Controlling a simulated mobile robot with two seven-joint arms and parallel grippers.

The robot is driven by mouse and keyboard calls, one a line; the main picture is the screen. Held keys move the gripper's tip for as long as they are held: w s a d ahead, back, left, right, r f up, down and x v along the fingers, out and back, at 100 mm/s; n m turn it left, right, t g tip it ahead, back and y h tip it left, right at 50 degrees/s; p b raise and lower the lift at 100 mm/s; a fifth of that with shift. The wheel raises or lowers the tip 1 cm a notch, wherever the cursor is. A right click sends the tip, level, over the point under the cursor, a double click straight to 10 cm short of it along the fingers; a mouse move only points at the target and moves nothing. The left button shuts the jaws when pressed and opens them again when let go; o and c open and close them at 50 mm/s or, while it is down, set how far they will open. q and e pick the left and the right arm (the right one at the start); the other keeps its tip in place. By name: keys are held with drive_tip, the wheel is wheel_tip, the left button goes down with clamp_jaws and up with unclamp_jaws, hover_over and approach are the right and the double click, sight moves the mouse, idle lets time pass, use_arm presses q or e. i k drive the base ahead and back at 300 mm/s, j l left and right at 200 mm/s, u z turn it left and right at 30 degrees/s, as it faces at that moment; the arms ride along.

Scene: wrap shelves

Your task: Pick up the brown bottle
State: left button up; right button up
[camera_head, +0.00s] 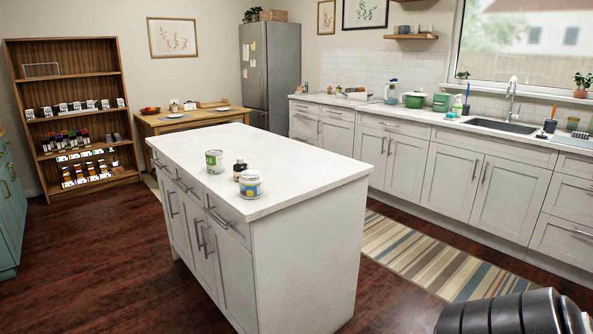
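The brown bottle (240,170) stands upright on the white top of the kitchen island (300,162). It is small and dark, with a dark cap and a pale label. A jar with a blue and yellow label (251,185) stands close in front of it and slightly to its right, and may overlap its lower edge. A green and white can (214,161) stands to its left. Neither of my grippers shows in the head view. A dark rounded shape sits at the bottom right corner, far from the bottle.
Dark wooden floor lies open left of the island. A striped rug (430,258) lies between the island and the sink counter (440,124). A wooden shelf (75,115) with several small items, a side table (190,122) and a grey fridge (270,75) stand at the back.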

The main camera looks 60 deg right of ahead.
sight(240, 166)
drive_tip(key=z, duration=1.45)
drive_tip(key=u, duration=3)
drive_tip(key=z, duration=2.7)
